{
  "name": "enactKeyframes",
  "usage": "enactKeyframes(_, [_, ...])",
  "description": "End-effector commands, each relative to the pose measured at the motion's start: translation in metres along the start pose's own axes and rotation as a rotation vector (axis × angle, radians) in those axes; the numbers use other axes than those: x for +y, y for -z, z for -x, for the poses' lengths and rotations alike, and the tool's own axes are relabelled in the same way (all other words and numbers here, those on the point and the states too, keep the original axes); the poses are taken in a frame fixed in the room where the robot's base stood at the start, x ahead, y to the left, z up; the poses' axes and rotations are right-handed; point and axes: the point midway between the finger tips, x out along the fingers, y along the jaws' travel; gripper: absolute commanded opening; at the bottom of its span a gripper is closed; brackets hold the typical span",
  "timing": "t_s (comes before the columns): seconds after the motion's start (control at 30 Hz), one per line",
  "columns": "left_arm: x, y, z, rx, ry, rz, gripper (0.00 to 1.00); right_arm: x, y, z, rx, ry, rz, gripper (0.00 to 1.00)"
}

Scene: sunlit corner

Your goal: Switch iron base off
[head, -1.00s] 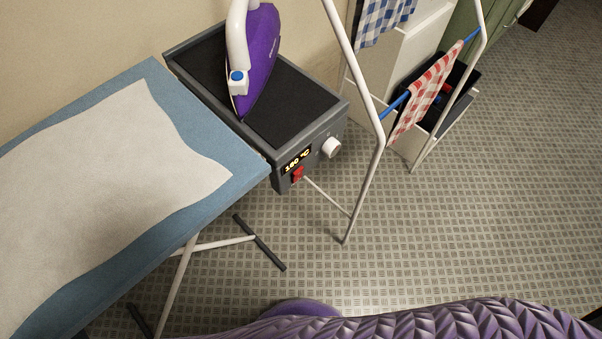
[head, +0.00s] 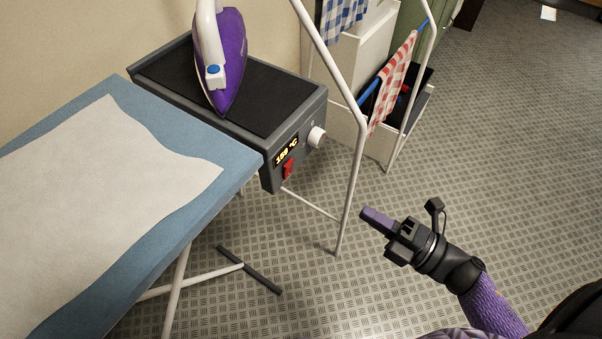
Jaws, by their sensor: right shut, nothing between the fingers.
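The iron base (head: 299,118) is a dark grey box with a black top, at the end of the ironing board. Its front panel has a lit display (head: 286,150) that seems to read 180 °C, a white knob (head: 317,137) and a red switch (head: 288,169). A purple and white iron (head: 232,62) rests on its top. My right gripper (head: 366,214) is shut and empty, to the right of and below the switch, apart from it, with a white frame leg between. My left gripper is not in view.
The ironing board (head: 243,172) with a pale cloth (head: 100,190) fills the left. A white drying rack (head: 358,165) with a red checked cloth (head: 392,85) and blue checked cloth (head: 343,18) stands right of the base. Open floor (head: 500,160) lies at the right.

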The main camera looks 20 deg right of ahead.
Motion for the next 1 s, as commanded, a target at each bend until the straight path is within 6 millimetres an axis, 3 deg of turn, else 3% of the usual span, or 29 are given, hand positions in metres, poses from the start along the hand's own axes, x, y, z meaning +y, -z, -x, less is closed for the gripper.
enactKeyframes(0.17, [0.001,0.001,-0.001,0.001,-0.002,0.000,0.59,-0.001,0.000,-0.011,0.000,-0.002,-0.002,0.00])
enactKeyframes(0.7, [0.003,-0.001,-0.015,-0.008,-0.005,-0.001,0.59,-0.002,-0.001,-0.120,-0.002,-0.002,-0.003,0.00])
enactKeyframes(1.0, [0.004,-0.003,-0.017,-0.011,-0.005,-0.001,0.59,-0.001,-0.001,-0.141,-0.004,0.000,-0.006,0.00])
